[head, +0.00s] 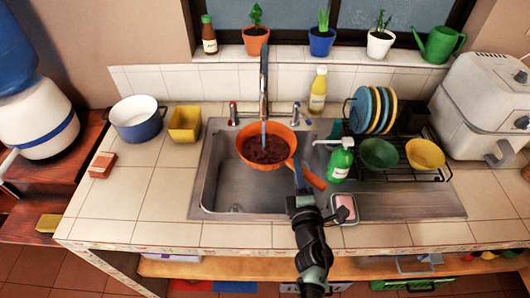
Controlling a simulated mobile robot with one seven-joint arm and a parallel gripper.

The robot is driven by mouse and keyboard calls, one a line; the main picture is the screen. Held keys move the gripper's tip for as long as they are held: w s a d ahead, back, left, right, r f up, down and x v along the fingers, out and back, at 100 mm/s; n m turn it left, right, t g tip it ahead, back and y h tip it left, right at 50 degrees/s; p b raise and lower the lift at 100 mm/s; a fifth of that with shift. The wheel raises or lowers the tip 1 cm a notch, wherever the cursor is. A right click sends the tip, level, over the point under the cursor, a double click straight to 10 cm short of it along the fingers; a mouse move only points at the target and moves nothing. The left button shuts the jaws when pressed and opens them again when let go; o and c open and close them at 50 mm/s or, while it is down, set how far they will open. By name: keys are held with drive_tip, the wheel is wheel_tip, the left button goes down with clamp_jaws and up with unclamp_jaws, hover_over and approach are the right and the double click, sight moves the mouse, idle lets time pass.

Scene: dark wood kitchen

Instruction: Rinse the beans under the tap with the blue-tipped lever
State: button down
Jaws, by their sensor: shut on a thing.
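An orange pan-shaped vessel (243,155) with a handle at its lower right holds dark red-brown beans (266,150). It is over the steel sink basin (236,192), under the tall tap (264,85). A thin blue stream (264,134) runs from the tap down to the beans. The right lever (296,108) seems to have a blue tip; the left lever (233,112) has a reddish tip. My gripper (299,179) is shut on the orange handle at the basin's right side. Its fingers partly hide the handle.
A green soap bottle (340,163) and a sponge in a holder (344,208) stand close to my gripper's right. A dish rack with plates (373,110) and bowls is farther right. A blue pot (137,122) and yellow container (184,124) stand left.

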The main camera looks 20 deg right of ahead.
drive_tip(key=shift+r, duration=0.1)
drive_tip(key=a+p+v, duration=0.1)
drive_tip(key=v, duration=0.7)
drive_tip(key=shift+w+f+p, duration=0.15)
drive_tip(key=shift+f+p, duration=0.15)
drive_tip(key=shift+r, duration=0.1)
idle(1.3)
drive_tip(key=s+a+r+p, duration=0.1)
drive_tip(key=s+r+p, duration=0.2)
drive_tip(key=s, duration=0.1)
drive_tip(key=shift+s+a+r+p, duration=0.35)
drive_tip(key=shift+a+r+p, duration=0.05)
idle(0.7)
